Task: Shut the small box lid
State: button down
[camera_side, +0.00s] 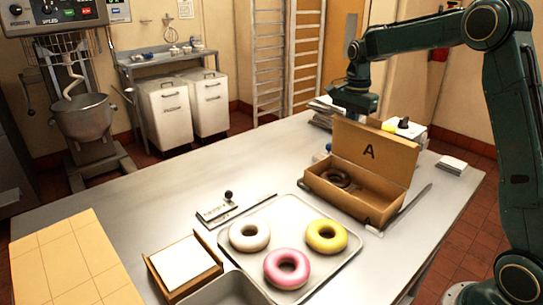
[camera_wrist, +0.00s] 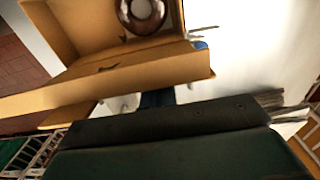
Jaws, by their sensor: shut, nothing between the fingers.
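The small cardboard box (camera_side: 345,197) stands on the steel table with a dark chocolate donut (camera_side: 338,178) inside. Its lid (camera_side: 372,152), marked "A", stands up open along the back side. In the wrist view the lid (camera_wrist: 120,75) crosses the picture nearly edge-on, with the donut (camera_wrist: 143,12) in the box beyond it. My gripper (camera_side: 355,101) is just above and behind the lid's upper left edge; it is shut and empty. Its fingertips are mostly hidden behind the lid, so I cannot tell whether they touch it.
A tray (camera_side: 262,215) with white, pink and yellow donuts lies left of the box. A dark bar (camera_side: 408,208) lies along the box's right side. Papers (camera_side: 322,112) and a white container (camera_side: 404,130) stand behind the lid.

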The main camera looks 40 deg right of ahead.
jog(key=shift+a, duration=2.05)
notch_tip(320, 180, up, 6)
dwell(0.8)
jog(key=s+a+r+n+t, duration=0.1)
jog(key=s+a+r+n, duration=0.25)
jog(key=s, duration=0.35)
jog(key=s+a+r+n+t, duration=0.2)
jog(key=s+a+n, duration=0.3)
jog(key=s, duration=0.2)
jog(key=s+a+f+n+t, duration=0.1)
jog(key=s+a+f+n, duration=0.1)
jog(key=s+n, duration=0.2)
jog(key=s+a+f+n+t, duration=0.1)
jog(key=s+n, duration=0.4)
jog(key=s, duration=0.5)
notch_tip(320, 180, down, 2)
jog(key=shift+s+a+f+t, duration=0.1)
jog(key=shift+s+a+t, duration=0.15)
jog(key=shift+a, duration=0.35)
